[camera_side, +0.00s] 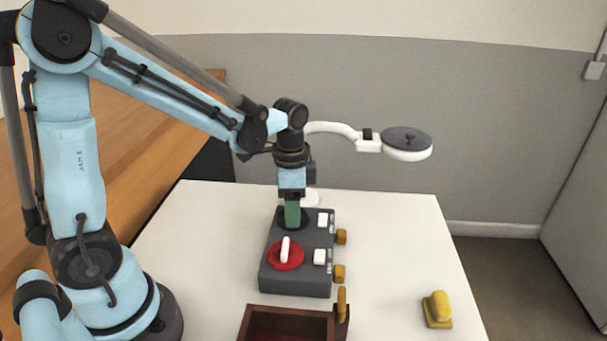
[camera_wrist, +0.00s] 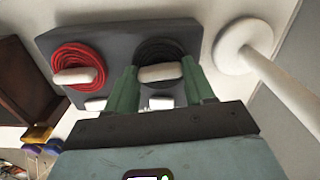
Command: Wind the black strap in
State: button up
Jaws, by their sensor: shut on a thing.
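A dark grey box (camera_side: 297,284) stands on the white table and carries two round coils side by side. The black strap coil (camera_wrist: 160,47) shows in the wrist view, with a white handle (camera_wrist: 160,73) across it. In the side view my gripper (camera_side: 292,224) points down over this coil and hides most of it. In the wrist view the green fingers of my gripper (camera_wrist: 160,76) stand on either side of the white handle and are shut on it. The red coil (camera_side: 285,262) has its own white handle (camera_side: 285,246), apart from my gripper.
White tabs (camera_side: 323,219) and mustard knobs (camera_side: 341,237) sit along the box's right side. A dark red-lined wooden box (camera_side: 275,308) is in front. A yellow block (camera_side: 437,309) lies at right. A white-armed lamp (camera_side: 407,153) overhangs the back. The table's right side is mostly clear.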

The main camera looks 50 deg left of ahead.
jog(key=shift+m, duration=0.5)
jog(key=o, duration=1)
jog(key=shift+o, duration=0.2)
jog(key=shift+r, duration=0.1)
notch_tip(320, 180, up, 12)
dwell(0.3)
jog(key=s+d+f+n+t, duration=0.2)
jog(key=s+f+n+t, duration=0.2)
jog(key=n+t, duration=0.3)
jog(key=shift+s+d+n, duration=0.15)
jog(key=shift+s+n, duration=0.55)
jog(key=shift+s, duration=0.05)
